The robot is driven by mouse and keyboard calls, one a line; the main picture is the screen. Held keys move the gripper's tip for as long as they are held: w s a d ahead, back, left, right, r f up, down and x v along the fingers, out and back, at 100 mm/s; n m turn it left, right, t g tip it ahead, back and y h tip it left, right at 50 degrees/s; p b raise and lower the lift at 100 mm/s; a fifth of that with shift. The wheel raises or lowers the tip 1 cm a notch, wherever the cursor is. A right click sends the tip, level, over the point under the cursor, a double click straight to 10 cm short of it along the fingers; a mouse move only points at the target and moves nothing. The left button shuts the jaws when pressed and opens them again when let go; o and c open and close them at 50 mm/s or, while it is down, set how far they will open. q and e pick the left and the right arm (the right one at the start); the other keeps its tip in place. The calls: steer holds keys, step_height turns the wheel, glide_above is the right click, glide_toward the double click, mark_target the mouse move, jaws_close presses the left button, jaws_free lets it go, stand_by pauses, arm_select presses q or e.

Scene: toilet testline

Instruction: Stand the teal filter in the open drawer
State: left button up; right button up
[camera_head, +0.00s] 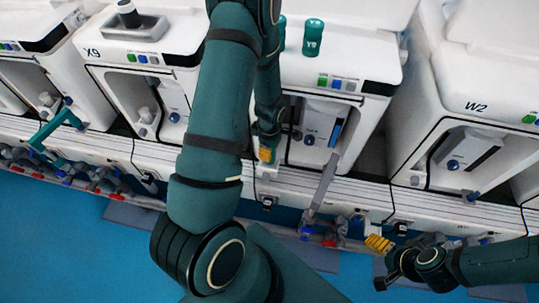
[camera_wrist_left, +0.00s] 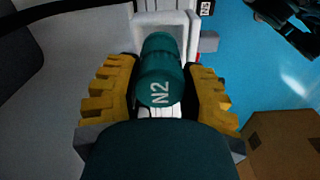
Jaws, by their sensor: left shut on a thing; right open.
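The teal filter (camera_wrist_left: 160,72) marked N2 is a cylinder between the yellow fingers of my left gripper (camera_wrist_left: 163,88), which is shut on it. Its labelled end faces the left wrist camera. A white open-topped tray (camera_wrist_left: 147,21), which looks like the open drawer, lies just beyond the filter; whether they touch is unclear. In the head view my left gripper (camera_head: 266,153) shows only as a small yellow patch in front of the middle machine, and my arm hides much there. My right gripper (camera_head: 381,262) is open and empty at the lower right.
White machines stand in a row, including X9 (camera_head: 92,53) and W2 (camera_head: 477,106). A teal canister marked Y9 (camera_head: 313,37) stands on the middle machine. Pipes and valves run along the front. Blue floor (camera_head: 60,240) is open at lower left. A brown box (camera_wrist_left: 284,146) shows at lower right.

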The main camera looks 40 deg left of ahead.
arm_select(q)
step_height(320, 180, down, 4)
steer(key=shift+r+b, duration=0.25)
steer(key=shift+b, duration=0.25)
steer(key=shift+r, duration=0.1)
steer(key=o, duration=1.1)
steer(key=shift+o, duration=0.2)
